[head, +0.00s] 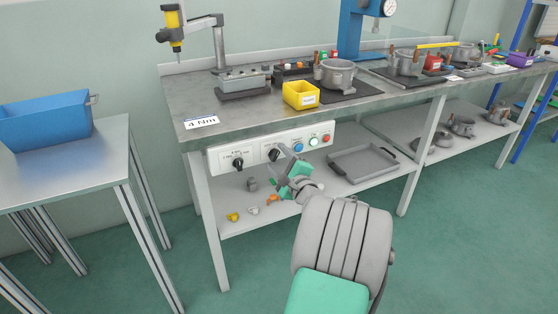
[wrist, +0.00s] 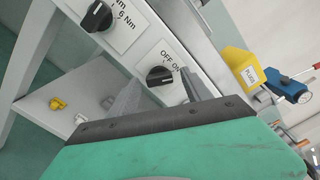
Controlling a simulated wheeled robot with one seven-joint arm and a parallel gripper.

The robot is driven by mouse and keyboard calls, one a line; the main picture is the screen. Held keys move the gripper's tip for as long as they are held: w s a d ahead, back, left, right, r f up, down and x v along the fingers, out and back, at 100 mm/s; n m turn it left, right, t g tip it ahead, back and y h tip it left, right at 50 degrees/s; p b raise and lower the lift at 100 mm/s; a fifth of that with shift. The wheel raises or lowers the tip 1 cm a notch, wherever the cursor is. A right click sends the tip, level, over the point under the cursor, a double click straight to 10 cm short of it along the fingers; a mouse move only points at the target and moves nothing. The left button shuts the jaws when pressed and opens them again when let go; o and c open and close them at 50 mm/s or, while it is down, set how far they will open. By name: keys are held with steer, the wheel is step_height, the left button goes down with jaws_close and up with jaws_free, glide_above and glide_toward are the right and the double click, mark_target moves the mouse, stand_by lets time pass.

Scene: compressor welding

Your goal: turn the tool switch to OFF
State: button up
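The tool switch is a black rotary knob (wrist: 160,76) labelled OFF and ON, on the front panel under the bench top. Its pale mark seems to point to the ON side, though it is small. In the head view the switch (head: 274,155) is partly covered by my gripper (head: 288,160). In the wrist view my gripper (wrist: 160,90) is open, one finger on each side of the knob, with visible gaps. I cannot tell how deep the fingertips are around it.
A torque selector knob (head: 237,162) sits left of the switch. A yellow bin (head: 301,95) stands on the bench above. The lower shelf (head: 240,200) holds small parts and a grey tray (head: 362,163).

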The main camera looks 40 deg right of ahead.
steer(key=c, duration=1.2)
steer(key=shift+d, duration=0.15)
steer(key=n+b, duration=0.2)
steer(key=n, duration=0.1)
steer(key=n+b, duration=0.2)
steer(key=n, duration=0.1)
steer(key=shift+f+n, duration=0.2)
steer(key=shift+n, duration=0.1)
steer(key=n+b, duration=0.3)
steer(key=shift+n, duration=0.4)
steer(key=shift+r+n+b, duration=0.1)
steer(key=shift+n+b, duration=0.35)
steer(key=shift+n, duration=0.15)
